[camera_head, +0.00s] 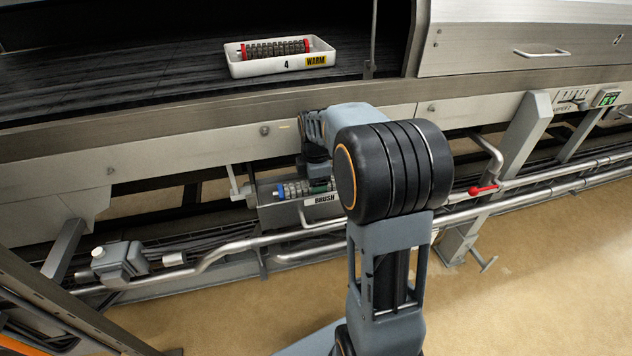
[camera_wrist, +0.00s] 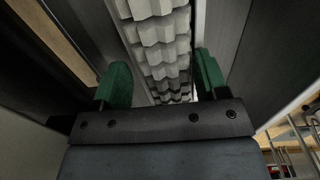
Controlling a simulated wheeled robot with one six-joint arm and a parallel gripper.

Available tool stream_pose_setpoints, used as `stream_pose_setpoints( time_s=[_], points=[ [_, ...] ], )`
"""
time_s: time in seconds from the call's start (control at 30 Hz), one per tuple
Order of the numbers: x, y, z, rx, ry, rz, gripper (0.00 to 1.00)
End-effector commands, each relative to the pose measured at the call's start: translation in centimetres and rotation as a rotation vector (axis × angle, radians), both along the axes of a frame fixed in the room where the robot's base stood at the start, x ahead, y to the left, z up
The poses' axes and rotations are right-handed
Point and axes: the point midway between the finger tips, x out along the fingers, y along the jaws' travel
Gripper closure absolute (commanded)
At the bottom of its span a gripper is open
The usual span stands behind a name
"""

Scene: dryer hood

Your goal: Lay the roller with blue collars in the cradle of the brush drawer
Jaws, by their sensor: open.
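The brush drawer (camera_head: 322,200), labelled BRUSH, is below the belt edge in the head view. A grey ridged roller (camera_head: 292,190) lies in it, with what looks like a bluish collar at its left end; its right end is hidden by my arm. My gripper (camera_head: 322,182) is down at the drawer, mostly hidden there by my wrist. In the wrist view, its green fingers (camera_wrist: 163,82) are open, one on each side of the pale ridged roller (camera_wrist: 160,48). I cannot tell whether they touch it. No collars show in the wrist view.
A white tray (camera_head: 240,67) marked 4 WARM stands on the dark belt (camera_head: 130,75) and holds a roller with red collars (camera_head: 277,47). A metal hood (camera_head: 500,40) is at upper right.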

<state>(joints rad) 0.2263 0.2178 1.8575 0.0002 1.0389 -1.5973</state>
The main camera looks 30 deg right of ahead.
Motion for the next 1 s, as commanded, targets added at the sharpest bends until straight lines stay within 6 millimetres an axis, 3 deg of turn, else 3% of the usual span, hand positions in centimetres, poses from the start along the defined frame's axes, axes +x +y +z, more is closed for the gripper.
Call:
stream_pose_setpoints(
  time_s=[0.03, 0.17, 0.27, 0.7, 1.0],
  points=[
    [-0.8, 0.2, -1.6, 0.008, 0.040, 0.000, 0.22],
    [-0.8, 0.2, -1.0, 0.008, 0.040, 0.000, 0.22],
    [-0.8, 0.2, 0.3, 0.008, 0.040, 0.000, 0.22],
    [-0.6, 0.1, 9.2, 0.006, 0.029, -0.001, 0.22],
    [-0.9, 0.4, 12.1, 0.005, 0.022, -0.026, 0.22]
  ],
)
